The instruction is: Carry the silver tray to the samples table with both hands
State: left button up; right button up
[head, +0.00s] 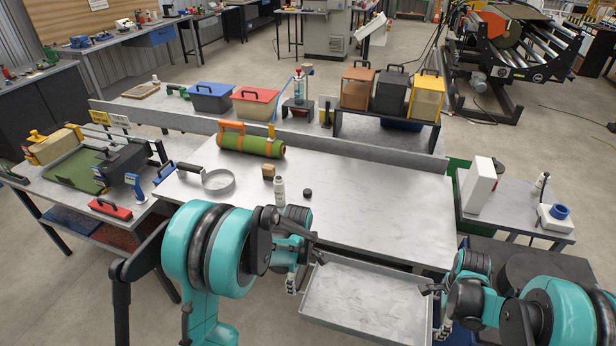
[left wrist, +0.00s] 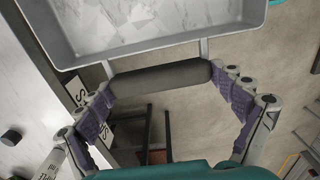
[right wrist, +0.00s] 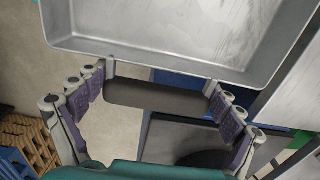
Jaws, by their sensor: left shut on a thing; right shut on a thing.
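The silver tray (head: 365,303) is a shallow, empty rectangular tray held in front of me, just off the front edge of the worktable. Its bare inside also shows in the left wrist view (left wrist: 150,22) and the right wrist view (right wrist: 170,30). My left gripper (head: 318,256) is shut on the tray's dark left handle (left wrist: 160,78). My right gripper (head: 436,292) is shut on the dark right handle (right wrist: 155,96). The tray looks roughly level. I cannot tell which surface is the samples table.
The worktable (head: 370,200) ahead carries a green turf roll (head: 252,146), a round sieve (head: 218,182), a white bottle (head: 279,191) and a small dark puck (head: 307,193). A side table (head: 510,215) stands at the right. A cluttered bench (head: 75,205) stands at the left.

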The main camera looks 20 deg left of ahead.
aim_at(383, 217)
jog(key=i, duration=1.35)
